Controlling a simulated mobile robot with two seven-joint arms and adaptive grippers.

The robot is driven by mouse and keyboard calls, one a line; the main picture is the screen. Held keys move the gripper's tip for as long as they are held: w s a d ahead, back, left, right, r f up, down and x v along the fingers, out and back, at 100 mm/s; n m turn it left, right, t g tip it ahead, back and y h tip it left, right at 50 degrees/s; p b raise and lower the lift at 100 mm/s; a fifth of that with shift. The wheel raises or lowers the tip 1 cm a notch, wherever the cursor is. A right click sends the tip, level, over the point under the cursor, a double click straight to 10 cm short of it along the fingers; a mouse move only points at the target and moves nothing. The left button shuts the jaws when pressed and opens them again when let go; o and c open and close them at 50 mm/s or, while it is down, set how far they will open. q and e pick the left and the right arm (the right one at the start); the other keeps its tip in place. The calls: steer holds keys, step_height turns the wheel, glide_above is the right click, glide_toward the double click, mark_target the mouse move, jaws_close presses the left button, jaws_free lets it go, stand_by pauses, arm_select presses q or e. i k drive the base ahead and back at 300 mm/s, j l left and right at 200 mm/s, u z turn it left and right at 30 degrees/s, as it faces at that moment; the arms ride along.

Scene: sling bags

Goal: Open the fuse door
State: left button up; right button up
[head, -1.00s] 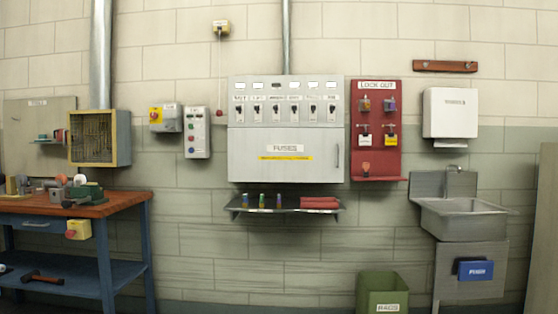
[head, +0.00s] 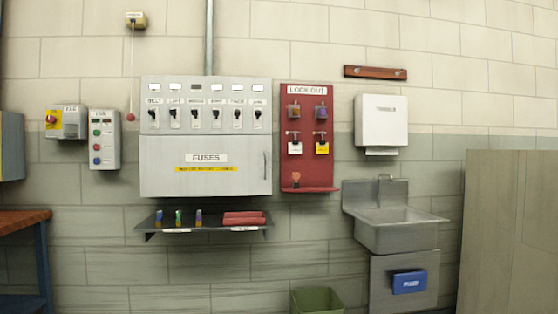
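The fuse door (head: 206,180) is the wide grey lower panel of the wall cabinet, labelled FUSES with a yellow strip under it. It looks shut. Its vertical handle (head: 265,165) is at the door's right edge. Above the door, the cabinet's upper panel (head: 206,103) carries a row of several labelled switches. Neither of my grippers is in view.
A dark shelf (head: 205,228) with small coloured fuses and red items juts out below the cabinet. A red lockout board (head: 308,135) hangs to its right, then a sink (head: 395,230). A green bin (head: 317,300) stands on the floor. A workbench (head: 25,222) is at left.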

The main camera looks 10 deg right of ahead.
mark_target(199, 165)
steer(key=i+l, duration=0.25)
steer(key=i, duration=0.15)
steer(key=i+l+z, duration=0.15)
steer(key=i+l, duration=0.15)
steer(key=i, duration=0.15)
steer(key=i+l, duration=0.2)
steer(key=i, duration=0.25)
steer(key=z, duration=0.05)
